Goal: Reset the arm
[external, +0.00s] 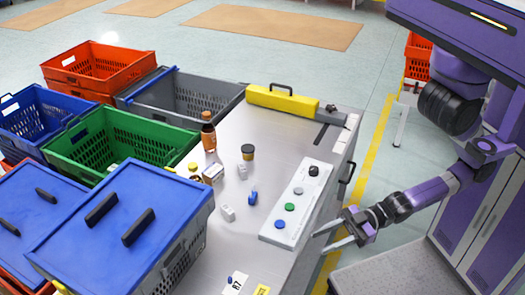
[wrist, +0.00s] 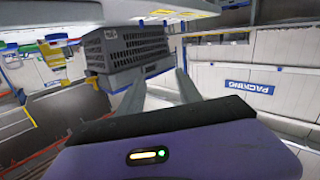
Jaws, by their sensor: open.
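My gripper (external: 330,238) is open and empty beside the right edge of the metal table (external: 215,262) in the external view. Its two fingers point left, toward the table edge, near the white button panel (external: 284,231). In the wrist view my gripper (wrist: 158,90) shows two grey fingers spread apart with nothing between them. My purple arm reaches down and left from my body at the right. I cannot tell whether a fingertip touches the table.
The table bears a brown bottle (external: 208,133), a dark jar (external: 248,152), a blue item (external: 253,196) and a yellow bar (external: 283,102). Green (external: 118,150), grey (external: 190,90) and orange (external: 97,65) totes stand left. A blue-lidded tote (external: 165,262) is in front.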

